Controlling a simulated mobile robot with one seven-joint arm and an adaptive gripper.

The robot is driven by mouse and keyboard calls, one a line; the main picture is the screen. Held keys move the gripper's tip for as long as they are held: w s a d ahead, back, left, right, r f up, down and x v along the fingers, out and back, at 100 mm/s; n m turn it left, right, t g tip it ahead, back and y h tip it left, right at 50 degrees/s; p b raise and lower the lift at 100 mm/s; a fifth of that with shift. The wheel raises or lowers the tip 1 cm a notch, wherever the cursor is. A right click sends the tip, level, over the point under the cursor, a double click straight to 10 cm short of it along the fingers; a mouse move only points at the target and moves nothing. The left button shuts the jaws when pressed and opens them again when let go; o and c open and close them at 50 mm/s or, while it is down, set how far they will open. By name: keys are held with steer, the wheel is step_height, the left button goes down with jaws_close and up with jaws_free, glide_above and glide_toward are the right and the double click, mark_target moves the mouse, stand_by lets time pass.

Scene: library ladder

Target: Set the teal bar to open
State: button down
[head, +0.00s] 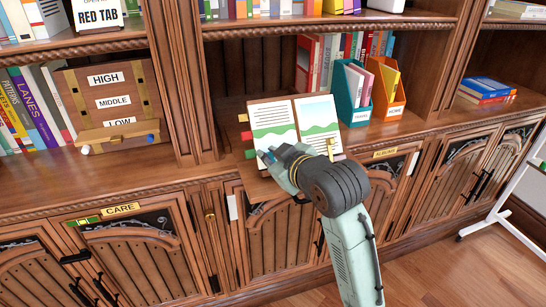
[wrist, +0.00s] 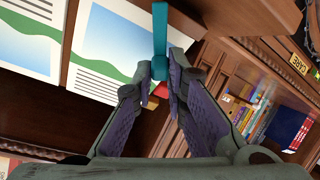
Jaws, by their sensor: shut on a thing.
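The teal bar (wrist: 160,35) shows in the wrist view as a slim upright strip with a rounded lower end. It lies across the edge of a page of an open picture book. My gripper (wrist: 160,82) is shut on that rounded lower end, one finger on each side. In the head view my gripper (head: 272,160) is at the lower part of the open book (head: 270,120), which stands on a wooden stand on the shelf. There the teal bar is hidden behind my gripper, and I cannot read its setting.
Left is a wooden box (head: 108,95) marked HIGH, MIDDLE, LOW, with a protruding bar. A teal file holder (head: 352,95) and an orange one (head: 385,90) stand right of the book. Cabinet doors (head: 140,262) run below the shelf edge.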

steer(key=n, duration=0.1)
steer(key=n+b, duration=0.1)
steer(key=b, duration=0.1)
steer(key=shift+s+a+f+n, duration=0.25)
steer(key=shift+a+f+n, duration=0.05)
steer(key=shift+f+n, duration=0.1)
steer(key=n+b, duration=0.1)
steer(key=n+g, duration=0.1)
steer(key=s+f+n+y+b, duration=0.1)
steer(key=shift+a+n+b, duration=0.3)
steer(key=shift+n+b, duration=0.05)
steer(key=shift+n, duration=0.05)
steer(key=n, duration=0.1)
steer(key=n+g+b, duration=0.1)
steer(key=n+b, duration=0.1)
steer(key=shift+s+a+f+n, duration=0.15)
steer(key=shift+s+f+n, duration=0.15)
steer(key=shift+s+f, duration=0.1)
steer(key=shift+s+f+n+g+b, duration=0.2)
steer(key=shift+n+g+b, duration=0.15)
steer(key=shift+n, duration=0.3)
steer(key=shift+s+f+n+g+b, duration=0.15)
steer(key=shift+n+g+b, duration=0.2)
steer(key=shift+n, duration=0.3)
steer(key=c, duration=1.6)
jaws_free()
steer(key=shift+r, duration=0.1)
